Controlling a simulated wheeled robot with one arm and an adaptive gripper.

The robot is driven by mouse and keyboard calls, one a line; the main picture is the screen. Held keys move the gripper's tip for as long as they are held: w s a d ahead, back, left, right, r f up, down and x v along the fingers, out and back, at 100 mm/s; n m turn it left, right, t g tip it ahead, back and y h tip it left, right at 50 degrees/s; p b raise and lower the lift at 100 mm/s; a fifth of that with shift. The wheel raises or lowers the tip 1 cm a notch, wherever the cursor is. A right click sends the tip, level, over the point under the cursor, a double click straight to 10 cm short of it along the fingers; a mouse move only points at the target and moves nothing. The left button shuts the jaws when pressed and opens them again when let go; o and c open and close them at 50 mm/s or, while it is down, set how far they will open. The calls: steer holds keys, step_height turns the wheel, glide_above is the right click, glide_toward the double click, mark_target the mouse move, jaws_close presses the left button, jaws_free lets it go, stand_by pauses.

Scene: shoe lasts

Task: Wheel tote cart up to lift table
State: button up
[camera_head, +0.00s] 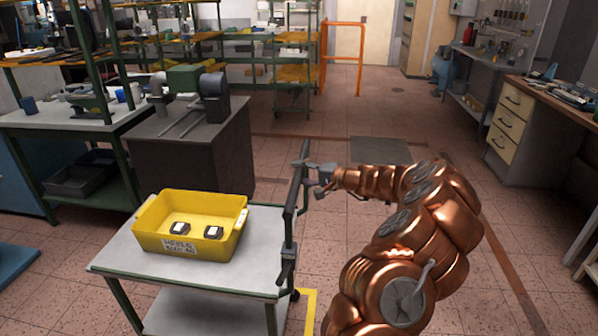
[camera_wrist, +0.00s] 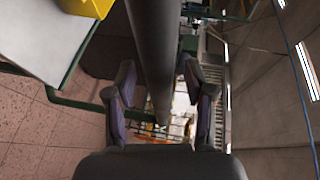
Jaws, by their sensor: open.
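The tote cart (camera_head: 262,266) is a grey-topped cart on a green frame in the lower left of the head view. It carries a yellow tote (camera_head: 210,246) holding two small dark items with white tops. Its dark handle bar (camera_head: 290,215) rises at the cart's right end. My gripper (camera_head: 304,174) is open at the upper part of this bar. In the wrist view the bar (camera_wrist: 155,45) runs between the spread fingers of my gripper (camera_wrist: 157,85); contact cannot be told. I cannot identify the lift table for certain; a low blue platform (camera_head: 14,262) shows at the left edge.
A dark cabinet (camera_head: 190,150) with a machine on top stands behind the cart. A workbench (camera_head: 70,115) is at the left and a drawer desk (camera_head: 520,130) at the right. Yellow floor tape (camera_head: 309,310) lies beside the cart. The central aisle floor is clear.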

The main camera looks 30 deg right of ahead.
steer(key=shift+w+a+f, duration=0.1)
steer(key=shift+w+a, duration=0.1)
steer(key=shift+w, duration=0.15)
steer(key=shift+c, duration=0.2)
jaws_close()
stand_by(0.4)
